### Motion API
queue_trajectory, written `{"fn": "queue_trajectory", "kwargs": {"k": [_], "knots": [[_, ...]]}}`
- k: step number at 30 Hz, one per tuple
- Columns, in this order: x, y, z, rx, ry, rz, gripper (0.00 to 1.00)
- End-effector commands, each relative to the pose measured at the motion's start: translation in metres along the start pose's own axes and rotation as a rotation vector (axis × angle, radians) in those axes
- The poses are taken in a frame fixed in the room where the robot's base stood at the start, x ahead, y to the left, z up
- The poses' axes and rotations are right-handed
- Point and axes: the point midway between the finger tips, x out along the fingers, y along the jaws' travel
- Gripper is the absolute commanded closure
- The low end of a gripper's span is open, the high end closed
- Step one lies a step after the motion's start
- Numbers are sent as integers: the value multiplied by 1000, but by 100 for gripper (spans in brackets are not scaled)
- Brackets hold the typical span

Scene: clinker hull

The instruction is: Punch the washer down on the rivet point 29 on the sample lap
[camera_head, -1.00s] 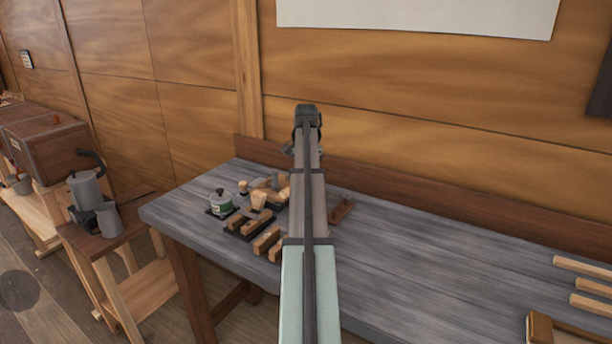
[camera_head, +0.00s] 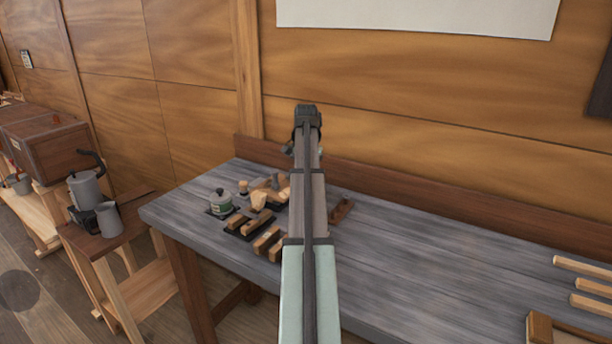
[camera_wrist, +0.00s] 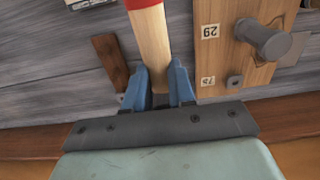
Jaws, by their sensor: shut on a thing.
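In the wrist view my gripper (camera_wrist: 159,76), with blue fingers, is shut on a pale wooden handle (camera_wrist: 150,45) with a red end (camera_wrist: 143,3). The handle's far part leaves the top of the picture. To its right is a pale wooden board, the sample lap (camera_wrist: 224,62), with an upside-down label 29 (camera_wrist: 210,31) and a label 75 (camera_wrist: 207,81). A grey round-ended metal piece (camera_wrist: 266,40) stands out from the board beside label 29. A small grey piece (camera_wrist: 235,82) is beside label 75. I cannot make out the washer. My gripper and the handle are apart from the metal piece.
Pale sticks (camera_head: 590,304) lie at the right. A brown strip (camera_wrist: 110,62) lies left of the handle.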

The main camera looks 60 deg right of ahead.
Motion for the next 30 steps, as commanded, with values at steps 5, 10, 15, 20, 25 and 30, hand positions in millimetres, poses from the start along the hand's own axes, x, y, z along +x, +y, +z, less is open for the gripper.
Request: {"fn": "queue_trajectory", "kwargs": {"k": [5,10,15,20,25,30], "knots": [[-1,0,0,0,1,0,100],[-3,-9,6,-14,10,-1,100],[-32,-36,22,-54,21,-3,100],[-82,-68,35,-98,32,-4,100],[-138,-96,46,-138,41,-5,100],[-186,-110,49,-207,63,-14,100]]}}
